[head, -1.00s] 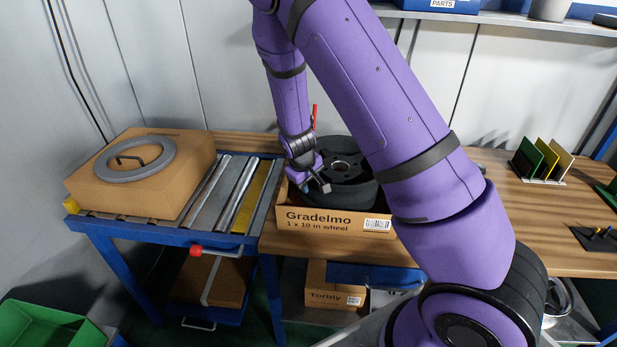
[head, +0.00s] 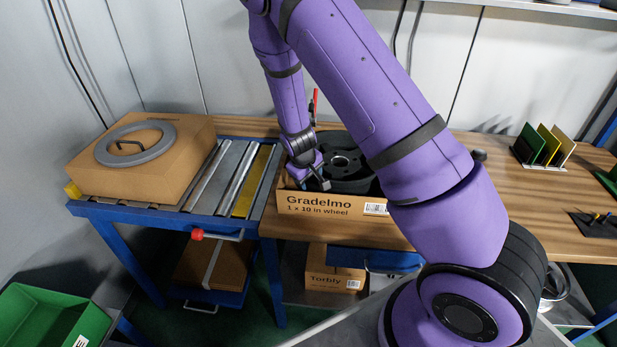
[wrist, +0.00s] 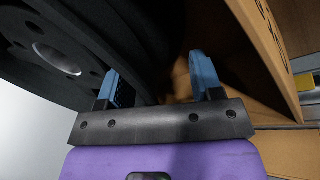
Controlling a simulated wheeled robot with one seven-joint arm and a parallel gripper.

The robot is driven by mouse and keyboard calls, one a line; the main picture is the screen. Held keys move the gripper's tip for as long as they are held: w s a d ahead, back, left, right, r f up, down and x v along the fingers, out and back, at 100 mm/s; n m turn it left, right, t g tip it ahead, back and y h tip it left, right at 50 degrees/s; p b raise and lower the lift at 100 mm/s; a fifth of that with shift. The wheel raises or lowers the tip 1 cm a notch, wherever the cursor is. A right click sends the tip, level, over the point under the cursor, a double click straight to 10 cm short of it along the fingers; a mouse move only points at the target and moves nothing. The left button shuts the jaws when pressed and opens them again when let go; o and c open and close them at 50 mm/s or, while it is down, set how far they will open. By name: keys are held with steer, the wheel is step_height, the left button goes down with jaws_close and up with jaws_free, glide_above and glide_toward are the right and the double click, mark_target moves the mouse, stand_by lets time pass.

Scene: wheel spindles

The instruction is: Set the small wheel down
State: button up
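The small wheel (head: 343,160), dark with a pale centre hole, sits in the open cardboard box (head: 330,205) labelled "Gradelmo 1 x 10 in wheel". My gripper (head: 318,185) reaches into the box at the wheel's left side. In the wrist view, the blue fingertips of my gripper (wrist: 160,82) are wide apart. The dark tyre (wrist: 140,45) lies partly between them, and cardboard shows between the tyre and the right finger, so the fingers look open around its wall. The wheel's underside is hidden.
A closed carton (head: 150,180) with a grey ring (head: 135,143) on top stands on the roller table (head: 225,200) at the left. Upright coloured plates (head: 543,146) stand farther right. A green bin (head: 45,325) is at lower left.

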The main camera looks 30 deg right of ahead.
steer(key=shift+r, duration=0.1)
steer(key=s+a+r+m+y, duration=0.15)
steer(key=s+r, duration=0.25)
steer(key=r, duration=0.8)
steer(key=s+a+r+y, duration=0.15)
steer(key=s+r, duration=0.25)
steer(key=r, duration=0.7)
steer(key=s+r+m+t, duration=0.1)
steer(key=s+r, duration=0.8)
steer(key=s, duration=0.3)
steer(key=s+r+t, duration=0.2)
steer(key=s+r, duration=0.6)
steer(key=s, duration=0.3)
steer(key=shift+s+d+r+m, duration=0.25)
steer(key=shift+s+r+m, duration=0.1)
steer(key=shift+s, duration=0.05)
